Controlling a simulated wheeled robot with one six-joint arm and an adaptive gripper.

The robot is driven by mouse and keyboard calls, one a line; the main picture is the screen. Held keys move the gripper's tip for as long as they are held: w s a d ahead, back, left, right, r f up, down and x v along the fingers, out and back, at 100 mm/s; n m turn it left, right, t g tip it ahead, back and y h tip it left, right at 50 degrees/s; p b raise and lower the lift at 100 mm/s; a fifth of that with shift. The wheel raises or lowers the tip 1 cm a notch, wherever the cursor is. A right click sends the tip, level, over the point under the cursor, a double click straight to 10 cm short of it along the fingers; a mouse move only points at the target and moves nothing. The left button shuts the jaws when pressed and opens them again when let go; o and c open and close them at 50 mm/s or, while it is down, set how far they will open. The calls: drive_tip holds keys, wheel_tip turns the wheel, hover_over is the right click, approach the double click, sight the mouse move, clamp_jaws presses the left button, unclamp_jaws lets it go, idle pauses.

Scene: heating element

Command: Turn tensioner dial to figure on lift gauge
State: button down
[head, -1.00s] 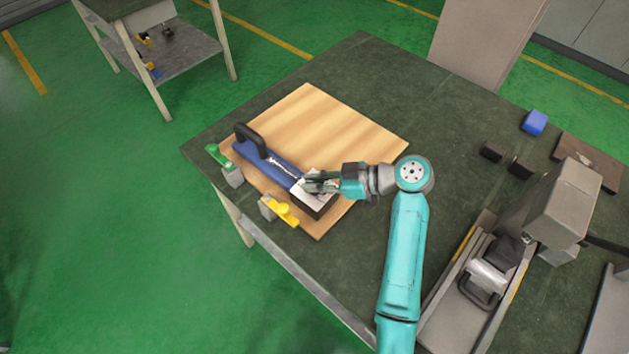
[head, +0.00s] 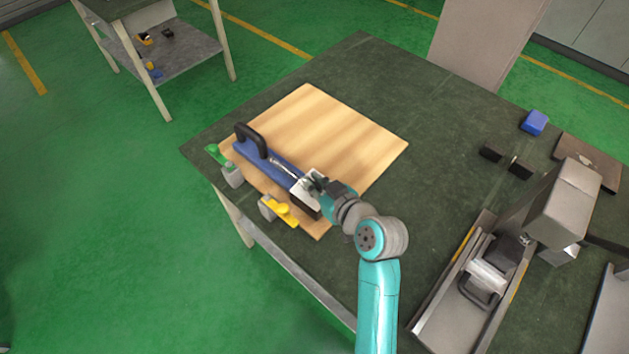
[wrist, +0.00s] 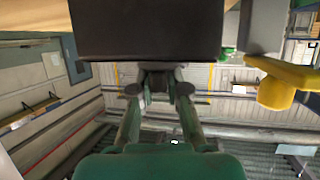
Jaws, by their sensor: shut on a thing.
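A long blue tool (head: 278,168) with a black loop handle (head: 251,139) lies on the wooden board. Its near end has a pale metal plate (head: 304,186) and a dark block, which fills the top of the wrist view (wrist: 150,30). My gripper (head: 316,184) is at this plated end, coming in from the lower right. In the wrist view its fingers (wrist: 160,88) are close together on a small dark part just below the block's edge. I take this part for the tensioner dial, but the fingers mostly hide it. No gauge figure can be read.
A yellow-handled clamp (head: 281,211) stands close to my gripper at the board's near edge, and a green-handled one (head: 217,155) further left. The board (head: 350,130) is clear behind the tool. A machine with a rail (head: 490,275) stands at the right.

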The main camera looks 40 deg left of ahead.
drive_tip(key=shift+m+t+h, duration=0.6)
drive_tip(key=shift+m+t, duration=0.6)
drive_tip(key=shift+t, duration=0.1)
drive_tip(key=shift+m+h, duration=0.3)
drive_tip(key=c, duration=1.2)
unclamp_jaws()
drive_tip(key=shift+o, duration=0.2)
drive_tip(key=v, duration=1.2)
drive_tip(key=shift+f, duration=0.25)
drive_tip(key=shift+s, duration=0.1)
